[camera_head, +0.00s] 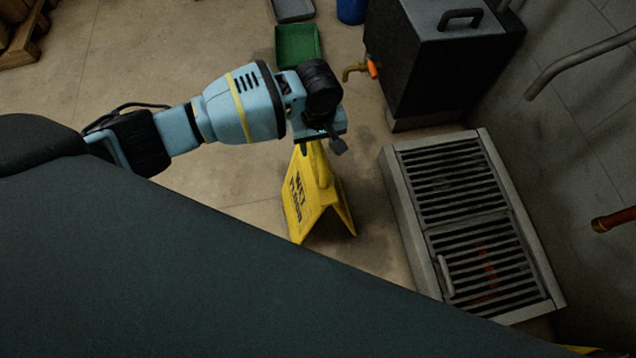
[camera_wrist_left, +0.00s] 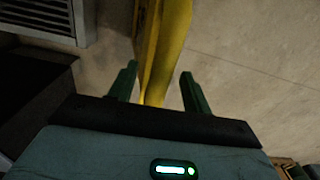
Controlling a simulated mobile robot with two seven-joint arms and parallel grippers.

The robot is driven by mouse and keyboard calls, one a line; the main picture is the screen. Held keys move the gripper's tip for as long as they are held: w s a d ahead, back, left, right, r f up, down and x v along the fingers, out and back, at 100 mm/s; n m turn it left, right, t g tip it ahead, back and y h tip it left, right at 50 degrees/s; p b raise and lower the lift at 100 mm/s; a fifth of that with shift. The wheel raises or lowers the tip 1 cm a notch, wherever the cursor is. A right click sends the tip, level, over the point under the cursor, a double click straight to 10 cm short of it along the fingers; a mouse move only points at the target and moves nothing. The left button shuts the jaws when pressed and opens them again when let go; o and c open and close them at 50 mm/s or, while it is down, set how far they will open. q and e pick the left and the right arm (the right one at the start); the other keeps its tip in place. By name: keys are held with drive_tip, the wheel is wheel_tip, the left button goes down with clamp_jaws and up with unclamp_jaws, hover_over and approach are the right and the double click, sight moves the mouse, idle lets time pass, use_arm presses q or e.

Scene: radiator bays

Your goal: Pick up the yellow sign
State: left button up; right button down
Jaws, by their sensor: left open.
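The yellow sign (camera_head: 311,193) stands on the floor as a folded A-shape with dark "WET FLOOR" lettering. My left gripper (camera_head: 325,140) is over its top edge in the head view, and hides the top of the sign. In the left wrist view, the sign (camera_wrist_left: 166,50) runs down between the two dark green fingers of my left gripper (camera_wrist_left: 160,90). The fingers are apart, with a gap visible on the right side of the sign. Whether either finger touches it, I cannot tell. My right gripper is not in view.
A metal floor grate (camera_head: 465,215) in a raised frame lies right of the sign. A black tank (camera_head: 440,60) with a brass tap stands behind it. A green tray (camera_head: 298,45) and a blue container (camera_head: 351,10) are at the back. Floor left of the sign is clear.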

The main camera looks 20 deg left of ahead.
use_arm(q)
wheel_tip(320, 180, down, 4)
drive_tip(key=shift+a+r+b, duration=0.1)
drive_tip(key=shift+r+b, duration=0.15)
drive_tip(key=shift+b, duration=0.4)
clamp_jaws()
drive_tip(key=shift+r, duration=0.1)
idle(0.7)
